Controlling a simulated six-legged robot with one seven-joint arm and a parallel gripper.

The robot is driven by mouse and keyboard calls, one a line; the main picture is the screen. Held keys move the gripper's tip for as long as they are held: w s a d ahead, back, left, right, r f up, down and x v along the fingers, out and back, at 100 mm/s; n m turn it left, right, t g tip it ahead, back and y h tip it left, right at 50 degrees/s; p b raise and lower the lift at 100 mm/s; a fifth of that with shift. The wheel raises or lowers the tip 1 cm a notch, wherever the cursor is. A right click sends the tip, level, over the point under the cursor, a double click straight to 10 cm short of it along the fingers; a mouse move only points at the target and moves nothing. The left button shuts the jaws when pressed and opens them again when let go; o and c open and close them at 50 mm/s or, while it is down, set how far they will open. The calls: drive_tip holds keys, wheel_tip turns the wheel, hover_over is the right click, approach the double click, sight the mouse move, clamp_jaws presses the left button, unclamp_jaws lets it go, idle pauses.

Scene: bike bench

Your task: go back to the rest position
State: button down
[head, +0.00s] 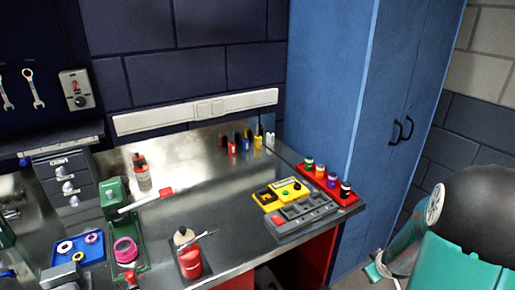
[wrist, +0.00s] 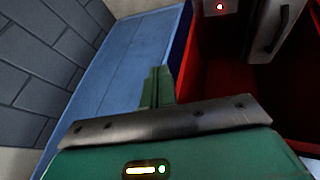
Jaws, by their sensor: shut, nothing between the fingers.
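My gripper (wrist: 158,86) shows in the wrist view as green fingers closed together beyond a dark metal bar. Nothing is between them. It points toward a blue surface (wrist: 115,65) and the edge of a red cabinet or bench side (wrist: 205,70). In the head view part of my arm, teal and black, fills the lower right. The fingertips cannot be made out there.
The metal workbench (head: 205,225) carries a red bottle (head: 190,262), a blue tray (head: 60,273), a yellow case (head: 263,197), a grey organizer (head: 300,218) and a red tray of small bottles (head: 345,204). A tall blue cabinet (head: 325,90) stands right of the bench.

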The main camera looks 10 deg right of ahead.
drive_tip(key=s+a+r+m+h, duration=0.1)
drive_tip(key=a+r, duration=0.5)
drive_tip(key=r, duration=0.3)
drive_tip(key=s+a+r+m, duration=0.1)
drive_tip(key=a+r, duration=0.6)
drive_tip(key=r, duration=0.1)
drive_tip(key=s+a+r+y, duration=0.2)
drive_tip(key=s+a+r, duration=0.2)
drive_tip(key=a, duration=0.4)
drive_tip(key=s+a+r+y, duration=0.2)
drive_tip(key=s+a+r, duration=0.2)
drive_tip(key=s+a, duration=0.3)
drive_tip(key=shift+s+a+m, duration=0.15)
drive_tip(key=shift+a+m, duration=0.25)
drive_tip(key=shift+a, duration=0.35)
